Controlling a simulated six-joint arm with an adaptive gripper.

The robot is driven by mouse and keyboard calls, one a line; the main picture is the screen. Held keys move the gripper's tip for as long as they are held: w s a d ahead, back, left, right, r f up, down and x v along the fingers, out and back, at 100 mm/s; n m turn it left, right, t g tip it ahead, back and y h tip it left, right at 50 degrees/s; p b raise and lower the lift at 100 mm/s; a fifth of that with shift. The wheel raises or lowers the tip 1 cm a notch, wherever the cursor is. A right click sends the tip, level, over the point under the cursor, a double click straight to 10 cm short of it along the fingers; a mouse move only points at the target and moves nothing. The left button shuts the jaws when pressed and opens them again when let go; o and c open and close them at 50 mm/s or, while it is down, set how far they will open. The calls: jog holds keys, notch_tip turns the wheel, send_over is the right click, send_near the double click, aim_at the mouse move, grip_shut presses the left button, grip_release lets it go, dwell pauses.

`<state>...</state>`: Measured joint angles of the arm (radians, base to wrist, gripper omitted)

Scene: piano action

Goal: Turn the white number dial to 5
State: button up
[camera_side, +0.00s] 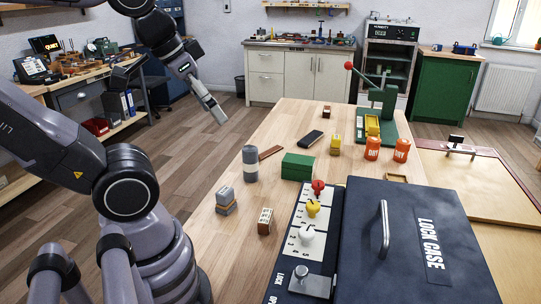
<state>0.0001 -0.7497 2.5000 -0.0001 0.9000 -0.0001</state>
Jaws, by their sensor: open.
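The white number dial (306,234) is the nearest of three coloured dials on the pale strip along the left side of the dark lock case (365,260). A yellow dial (312,208) and a red dial (318,187) stand behind it in the same row. The marks around the white dial are too small to read, so I cannot tell its setting. My gripper (217,112) is open and empty. It hangs high at the upper left, well apart from the dials, tilted down toward the right.
A silver knob (301,272) marked LOCK and OPEN is in front of the white dial. The case has a handle (384,229). A green box (297,167), a grey cylinder (250,163) and small blocks stand on the wooden table (240,235). Two orange canisters (401,150) stand farther back.

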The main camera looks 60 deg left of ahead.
jog(key=w+d+f+g, duration=0.3)
jog(key=w+d+f, duration=0.1)
jog(key=w, duration=0.5)
jog(key=g, duration=0.3)
send_over(307, 231)
notch_tip(307, 231, down, 7)
notch_tip(307, 231, down, 13)
jog(key=shift+f, duration=0.2)
grip_shut()
